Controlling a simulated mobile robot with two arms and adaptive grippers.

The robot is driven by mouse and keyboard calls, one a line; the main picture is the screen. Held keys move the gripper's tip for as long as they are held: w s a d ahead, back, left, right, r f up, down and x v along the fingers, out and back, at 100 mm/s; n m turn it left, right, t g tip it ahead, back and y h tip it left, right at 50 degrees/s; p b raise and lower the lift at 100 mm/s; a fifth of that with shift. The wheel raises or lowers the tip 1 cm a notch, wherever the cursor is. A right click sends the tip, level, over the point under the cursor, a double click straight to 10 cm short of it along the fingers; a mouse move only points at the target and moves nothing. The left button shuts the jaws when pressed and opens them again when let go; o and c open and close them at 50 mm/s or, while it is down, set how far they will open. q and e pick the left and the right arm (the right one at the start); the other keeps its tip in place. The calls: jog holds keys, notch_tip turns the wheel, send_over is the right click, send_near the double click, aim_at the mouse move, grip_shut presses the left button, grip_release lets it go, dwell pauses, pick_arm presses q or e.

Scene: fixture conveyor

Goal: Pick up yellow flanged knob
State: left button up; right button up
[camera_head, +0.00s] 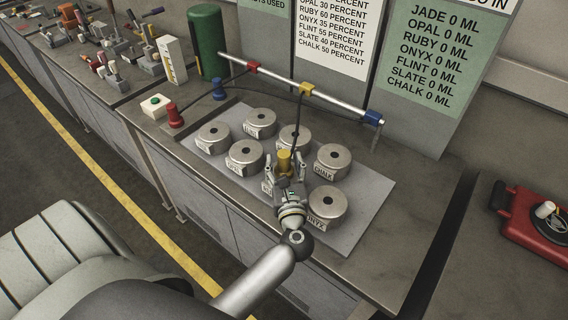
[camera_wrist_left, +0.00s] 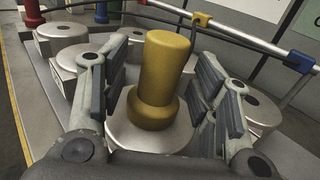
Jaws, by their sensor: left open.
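The yellow flanged knob (camera_head: 285,161) stands upright among the silver canisters on the grey plate in the head view. In the left wrist view the yellow knob (camera_wrist_left: 161,80) stands on top of a silver canister (camera_wrist_left: 150,135), wide flange down. My left gripper (camera_head: 286,174) is at the knob from the near side. In the left wrist view my left gripper (camera_wrist_left: 163,90) is open, one finger on each side of the knob, with a visible gap on both sides. The canister under the knob is mostly hidden by the gripper in the head view. My right gripper is not in view.
Several labelled silver canisters (camera_head: 333,161) stand close around the gripper on the grey plate (camera_head: 362,212). Behind them runs a rail (camera_head: 335,103) with red, yellow and blue fittings and a dark hose. A red knob (camera_head: 174,115) and a green cylinder (camera_head: 207,42) stand left.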

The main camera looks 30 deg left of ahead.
pick_arm(q)
jog(key=shift+x, duration=0.8)
jog(key=shift+c, duration=0.5)
grip_shut()
jog(key=shift+r, duration=0.1)
jog(key=shift+r, duration=0.15)
